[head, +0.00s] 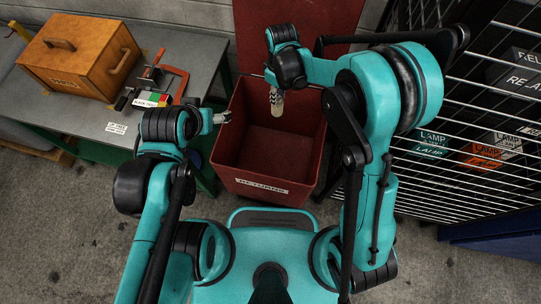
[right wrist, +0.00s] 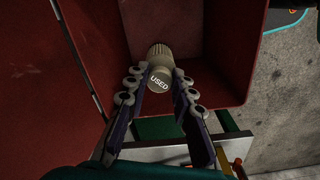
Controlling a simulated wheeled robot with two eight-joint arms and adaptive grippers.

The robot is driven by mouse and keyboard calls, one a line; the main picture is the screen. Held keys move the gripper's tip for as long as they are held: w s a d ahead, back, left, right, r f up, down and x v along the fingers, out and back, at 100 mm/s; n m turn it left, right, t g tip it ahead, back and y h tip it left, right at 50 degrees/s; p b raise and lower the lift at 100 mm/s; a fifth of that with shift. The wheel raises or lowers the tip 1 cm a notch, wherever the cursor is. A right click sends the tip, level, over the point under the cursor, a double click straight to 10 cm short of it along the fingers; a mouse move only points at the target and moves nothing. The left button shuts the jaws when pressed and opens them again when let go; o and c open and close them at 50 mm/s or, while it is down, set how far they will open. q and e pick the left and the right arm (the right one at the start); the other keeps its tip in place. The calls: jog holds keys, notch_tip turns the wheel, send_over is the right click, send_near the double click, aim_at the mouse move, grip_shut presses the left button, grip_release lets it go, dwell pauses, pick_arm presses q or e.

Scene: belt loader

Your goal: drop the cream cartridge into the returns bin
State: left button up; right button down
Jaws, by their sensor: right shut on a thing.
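The cream cartridge (head: 277,106) hangs upright from my right gripper (head: 276,90) over the opening of the returns bin. In the right wrist view the cartridge (right wrist: 160,75) shows its round end marked USED between the two fingertips of my right gripper (right wrist: 160,82), which is shut on it. The returns bin (head: 262,186) is a dark red open box with a RETURNS label on its front and its lid raised behind. Its red walls (right wrist: 225,60) surround the cartridge in the right wrist view. My left gripper (head: 221,118) is near the bin's left rim; its jaw state is unclear.
A grey workbench (head: 190,55) at the left carries a wooden box (head: 80,58) with handles and a red clamp (head: 160,80). At the right, a wire rack (head: 470,130) holds several lamp cartons. Concrete floor (head: 60,230) is free at the front left.

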notch_tip(320, 180, down, 4)
jog(key=b, duration=0.2)
jog(key=shift+f+b, duration=0.2)
jog(key=shift+b, duration=0.1)
jog(key=c, duration=1.2)
grip_release()
jog(key=shift+r, duration=0.15)
notch_tip(320, 180, up, 12)
jog(key=shift+f, duration=0.1)
jog(key=shift+s+d, duration=0.1)
